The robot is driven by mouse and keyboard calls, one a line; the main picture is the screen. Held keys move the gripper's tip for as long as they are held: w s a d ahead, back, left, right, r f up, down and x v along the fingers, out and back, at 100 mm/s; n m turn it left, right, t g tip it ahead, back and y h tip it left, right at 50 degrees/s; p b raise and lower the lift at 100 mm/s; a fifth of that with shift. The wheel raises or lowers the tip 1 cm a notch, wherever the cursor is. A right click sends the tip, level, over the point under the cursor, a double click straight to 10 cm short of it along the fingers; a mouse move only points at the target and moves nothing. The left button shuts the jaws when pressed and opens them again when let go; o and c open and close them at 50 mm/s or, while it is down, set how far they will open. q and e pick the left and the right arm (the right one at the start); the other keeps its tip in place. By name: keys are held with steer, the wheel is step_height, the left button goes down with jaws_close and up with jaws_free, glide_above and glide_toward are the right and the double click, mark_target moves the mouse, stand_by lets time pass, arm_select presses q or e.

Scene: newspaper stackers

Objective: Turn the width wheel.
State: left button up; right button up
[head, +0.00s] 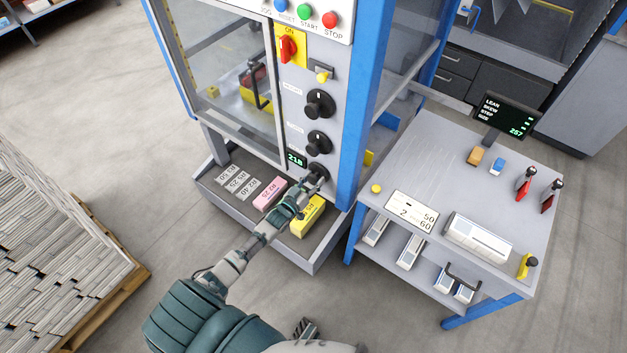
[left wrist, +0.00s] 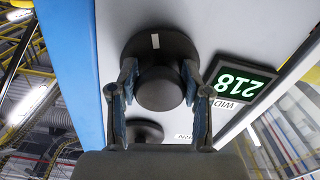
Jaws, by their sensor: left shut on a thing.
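The width wheel (head: 319,171) is the lowest black knob on the machine's grey control panel, beside a small green display (head: 296,159) reading 218. In the left wrist view the wheel (left wrist: 158,45) has a pale index mark on its rim and a raised round hub. My left gripper (head: 312,181) reaches up to it from below and partly hides it. In the left wrist view the fingers of my left gripper (left wrist: 160,83) are shut on the hub, one on each side. The display (left wrist: 240,80) and part of a "WID" label show beside it.
Two more black knobs (head: 320,104) sit above the wheel. A red switch (head: 287,48) is higher up. A tray (head: 310,263) with pink and yellow blocks lies below. A grey side table (head: 420,165) with tools stands right, and newspaper stacks (head: 60,260) stand left.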

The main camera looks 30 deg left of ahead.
arm_select(q)
steer(key=shift+f, duration=0.1)
stand_by(0.5)
steer(key=o, duration=1.2)
steer(key=shift+a, duration=0.1)
steer(key=shift+c, duration=0.2)
steer(key=shift+s, duration=0.1)
steer(key=shift+s, duration=0.35)
steer(key=s+a, duration=0.1)
steer(key=s, duration=1)
